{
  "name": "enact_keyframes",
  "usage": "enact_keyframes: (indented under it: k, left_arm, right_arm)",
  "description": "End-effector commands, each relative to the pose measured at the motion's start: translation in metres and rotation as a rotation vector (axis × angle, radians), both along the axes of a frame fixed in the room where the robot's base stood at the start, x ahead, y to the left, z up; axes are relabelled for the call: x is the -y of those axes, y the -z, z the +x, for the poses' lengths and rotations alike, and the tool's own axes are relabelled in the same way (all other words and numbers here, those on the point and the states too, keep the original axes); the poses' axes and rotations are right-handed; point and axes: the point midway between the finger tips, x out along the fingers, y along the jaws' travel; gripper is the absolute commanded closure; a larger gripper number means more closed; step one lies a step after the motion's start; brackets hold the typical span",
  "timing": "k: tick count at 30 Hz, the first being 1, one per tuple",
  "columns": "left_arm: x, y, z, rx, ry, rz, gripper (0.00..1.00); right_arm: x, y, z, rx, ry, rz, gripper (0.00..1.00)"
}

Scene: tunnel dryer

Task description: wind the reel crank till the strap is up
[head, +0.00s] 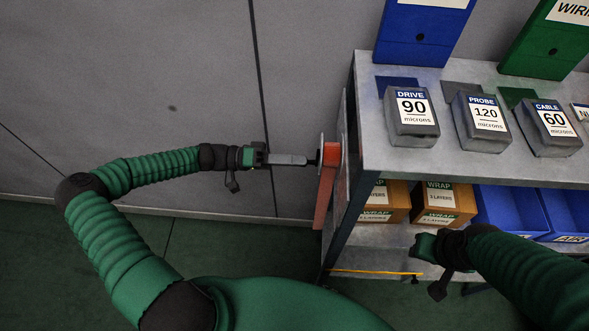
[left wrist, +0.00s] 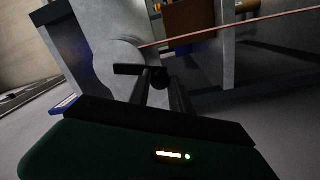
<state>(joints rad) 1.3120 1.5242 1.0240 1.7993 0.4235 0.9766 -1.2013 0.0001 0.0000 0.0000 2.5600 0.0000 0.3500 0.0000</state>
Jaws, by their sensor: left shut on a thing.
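The reel (head: 320,143) is mounted at the left end of the metal shelf unit, its pale flange seen nearly edge-on. An orange-red strap (head: 323,195) runs from it down the picture. In the left wrist view the grey reel flange (left wrist: 110,62) faces me, and the strap (left wrist: 250,27) stretches off to the right. My left gripper (head: 305,160) is shut on the crank handle (left wrist: 159,80), a dark grip beside the reel, mostly hidden by the fingers. My right gripper (head: 428,246) is in front of the lower shelf, away from the reel; its jaw state is unclear.
The shelf unit (head: 372,150) carries labelled grey gauge boxes (head: 409,128) and upright blue (head: 421,52) and green (head: 541,55) holders. Wrap cartons (head: 397,200) and blue bins (head: 509,206) sit below. A grey wall (head: 150,80) stands behind; the floor to the left is free.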

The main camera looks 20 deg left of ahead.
Motion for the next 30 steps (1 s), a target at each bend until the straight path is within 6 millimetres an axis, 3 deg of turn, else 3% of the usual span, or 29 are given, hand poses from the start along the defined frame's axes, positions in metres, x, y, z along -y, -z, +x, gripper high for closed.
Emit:
enact_keyframes:
  k: [1, 12, 28, 29, 30]
  left_arm:
    - [-0.001, 0.006, 0.002, 0.028, -0.001, 0.016, 1.00]
    - [-0.004, 0.000, 0.012, 0.175, -0.001, 0.059, 1.00]
    - [-0.004, -0.002, 0.014, 0.195, -0.003, 0.065, 1.00]
    - [-0.004, -0.002, 0.014, 0.195, -0.003, 0.065, 0.72]
    - [-0.005, -0.002, 0.014, 0.195, -0.002, 0.065, 0.67]
  right_arm:
    - [0.000, 0.006, 0.000, 0.000, 0.000, 0.000, 0.64]
    - [0.000, 0.016, 0.000, 0.000, 0.000, 0.000, 0.64]
    - [0.000, 0.016, 0.000, 0.000, 0.000, 0.000, 0.64]
    - [0.000, 0.016, 0.000, 0.000, 0.000, 0.000, 0.64]
    - [0.000, 0.016, 0.000, 0.000, 0.000, 0.000, 0.64]
